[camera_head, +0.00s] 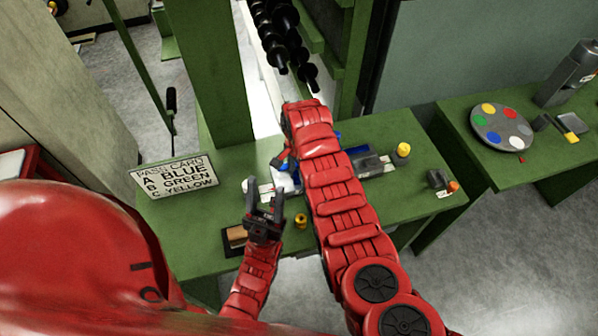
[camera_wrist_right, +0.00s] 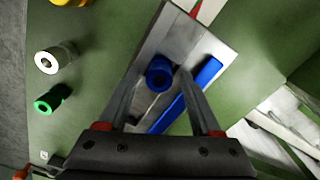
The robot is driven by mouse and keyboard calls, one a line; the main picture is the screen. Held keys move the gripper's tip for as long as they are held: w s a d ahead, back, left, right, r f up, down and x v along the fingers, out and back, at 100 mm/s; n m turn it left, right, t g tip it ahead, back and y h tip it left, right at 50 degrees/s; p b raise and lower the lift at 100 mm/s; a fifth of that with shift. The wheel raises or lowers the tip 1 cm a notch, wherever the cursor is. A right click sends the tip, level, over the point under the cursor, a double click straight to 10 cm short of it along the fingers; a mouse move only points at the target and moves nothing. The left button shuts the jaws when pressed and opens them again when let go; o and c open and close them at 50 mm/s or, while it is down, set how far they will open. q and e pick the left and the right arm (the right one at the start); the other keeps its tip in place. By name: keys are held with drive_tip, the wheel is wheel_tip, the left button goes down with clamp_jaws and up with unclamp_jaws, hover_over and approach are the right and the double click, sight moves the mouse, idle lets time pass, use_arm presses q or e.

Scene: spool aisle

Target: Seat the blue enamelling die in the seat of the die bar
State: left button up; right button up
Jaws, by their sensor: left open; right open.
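In the right wrist view, the blue enamelling die (camera_wrist_right: 160,73) is a short blue cylinder with a dark hole in its end. It stands on or just above a grey metal bar (camera_wrist_right: 172,38), which looks like the die bar. My right gripper (camera_wrist_right: 160,80) is open, with one finger on each side of the die. Whether the die sits down in a seat cannot be told. In the head view my right arm covers the middle of the bench and hides most of this. My left gripper (camera_head: 265,208) is open and empty above the bench's front left.
A long blue strip (camera_wrist_right: 190,95) lies along the bar. White (camera_wrist_right: 55,57) and green (camera_wrist_right: 52,98) dies lie to the left. A card sign (camera_head: 177,178) stands on the green bench. A palette (camera_head: 502,127) lies on the right-hand bench.

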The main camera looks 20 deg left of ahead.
sight(298, 172)
drive_tip(key=shift+a+r, duration=0.2)
drive_tip(key=shift+r, duration=0.4)
wheel_tip(298, 172, up, 4)
drive_tip(key=shift+r+b, duration=0.2)
drive_tip(key=shift+b, duration=0.95)
wheel_tip(298, 172, up, 7)
drive_tip(key=p, duration=0.2)
drive_tip(key=shift+f, duration=0.2)
drive_tip(key=shift+s+f, duration=0.1)
drive_tip(key=shift+s, duration=0.05)
